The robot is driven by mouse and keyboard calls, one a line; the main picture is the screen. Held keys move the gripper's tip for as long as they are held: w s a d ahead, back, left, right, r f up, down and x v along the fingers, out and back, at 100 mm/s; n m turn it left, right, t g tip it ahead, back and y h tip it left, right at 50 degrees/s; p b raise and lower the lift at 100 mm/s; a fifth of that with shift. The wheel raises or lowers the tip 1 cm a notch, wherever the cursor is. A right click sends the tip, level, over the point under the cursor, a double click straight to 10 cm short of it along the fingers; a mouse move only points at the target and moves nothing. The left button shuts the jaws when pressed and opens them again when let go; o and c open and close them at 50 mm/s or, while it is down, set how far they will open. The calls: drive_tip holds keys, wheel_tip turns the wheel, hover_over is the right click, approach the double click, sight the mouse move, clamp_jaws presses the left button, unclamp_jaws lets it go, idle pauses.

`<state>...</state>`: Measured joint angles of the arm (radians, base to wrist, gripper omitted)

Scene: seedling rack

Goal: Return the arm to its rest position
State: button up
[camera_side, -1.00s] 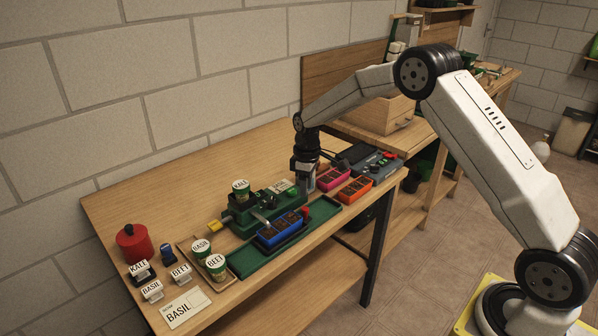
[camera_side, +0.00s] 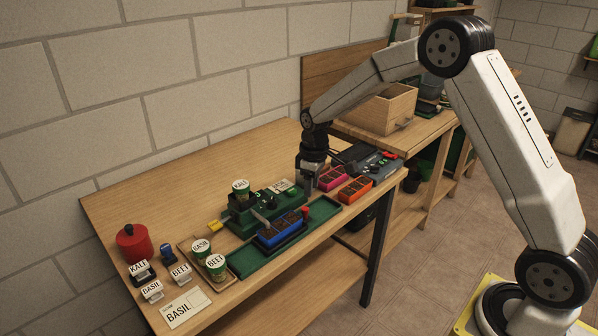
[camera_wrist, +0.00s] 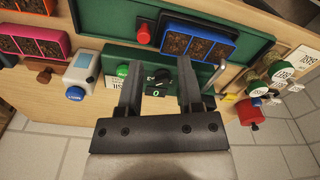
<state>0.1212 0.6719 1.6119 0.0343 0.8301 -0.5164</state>
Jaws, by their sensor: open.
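My gripper (camera_side: 310,179) is over the far right part of the bench, beside the pink tray, with nothing seen in its jaws. In the wrist view its two fingers (camera_wrist: 157,104) stand apart and empty, in front of the green machine (camera_wrist: 150,67) with its dial and green button. My arm reaches in from the right and bends down at the wrist. I cannot tell the exact gap below the fingers.
A blue tray (camera_side: 280,231) sits on the green rail (camera_side: 246,262). Pink (camera_side: 333,178) and orange (camera_side: 356,189) trays stand near a grey device (camera_side: 378,164). The KALE pot (camera_side: 240,190) is on the green machine; BASIL and BEET pots (camera_side: 215,266) stand left. The bench's back left is clear.

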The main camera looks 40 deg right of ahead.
drive_tip(key=s+a+r+m+t, duration=0.1)
drive_tip(key=s+a+m, duration=0.1)
drive_tip(key=s, duration=0.9)
drive_tip(key=s+a+r+m+t, duration=0.1)
drive_tip(key=s+a+m, duration=0.1)
drive_tip(key=s, duration=0.9)
drive_tip(key=shift+a+r, duration=0.15)
drive_tip(key=shift+a, duration=0.65)
drive_tip(key=shift+w, duration=0.1)
